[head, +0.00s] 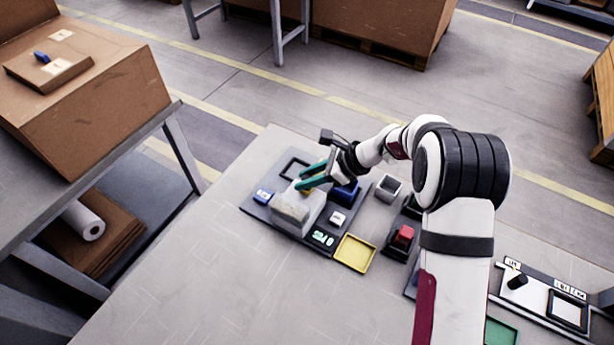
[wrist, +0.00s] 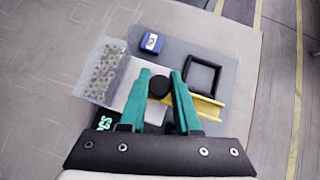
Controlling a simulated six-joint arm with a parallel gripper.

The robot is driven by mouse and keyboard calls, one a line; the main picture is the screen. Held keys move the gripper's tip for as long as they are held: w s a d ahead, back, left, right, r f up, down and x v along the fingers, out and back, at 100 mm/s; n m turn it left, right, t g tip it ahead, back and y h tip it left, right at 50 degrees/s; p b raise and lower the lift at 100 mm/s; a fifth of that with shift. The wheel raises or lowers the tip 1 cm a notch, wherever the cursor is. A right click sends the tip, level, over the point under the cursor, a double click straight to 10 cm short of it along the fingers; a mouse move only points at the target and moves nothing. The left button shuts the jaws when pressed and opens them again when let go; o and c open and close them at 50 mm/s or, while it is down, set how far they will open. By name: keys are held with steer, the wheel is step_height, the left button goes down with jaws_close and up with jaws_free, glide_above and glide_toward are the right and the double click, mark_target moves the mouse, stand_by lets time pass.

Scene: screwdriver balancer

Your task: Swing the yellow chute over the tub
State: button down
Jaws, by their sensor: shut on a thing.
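The yellow chute (wrist: 206,107) lies beside and partly behind my right-hand finger in the wrist view, and only a bit of it shows in the head view (head: 307,193). My gripper (wrist: 159,80) has its teal fingers shut on a round black knob (wrist: 158,88). How the knob joins the chute is hidden. A black square-rimmed tub (wrist: 203,75) stands on the grey board just beyond the chute; the chute's visible part is beside its near edge. My gripper (head: 301,184) also shows in the head view, above the board.
A clear box of small metal parts (wrist: 102,70) stands left of my fingers. A blue block (wrist: 151,42) sits at the board's far edge. A yellow tray (head: 354,253), a grey bin (head: 388,188) and a red block (head: 403,236) are nearby. The table's left front is clear.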

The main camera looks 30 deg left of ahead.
steer(key=m+t, duration=0.5)
steer(key=m, duration=0.1)
steer(key=shift+m, duration=0.3)
steer(key=m+t+h, duration=0.1)
steer(key=m+t, duration=0.1)
steer(key=m, duration=0.1)
steer(key=shift+m+t+h, duration=0.3)
steer(key=shift+m+t, duration=0.2)
stand_by(0.3)
steer(key=c, duration=0.6)
jaws_free()
steer(key=v, duration=1.5)
steer(key=shift+s+d+r, duration=0.15)
steer(key=shift+s+r, duration=0.15)
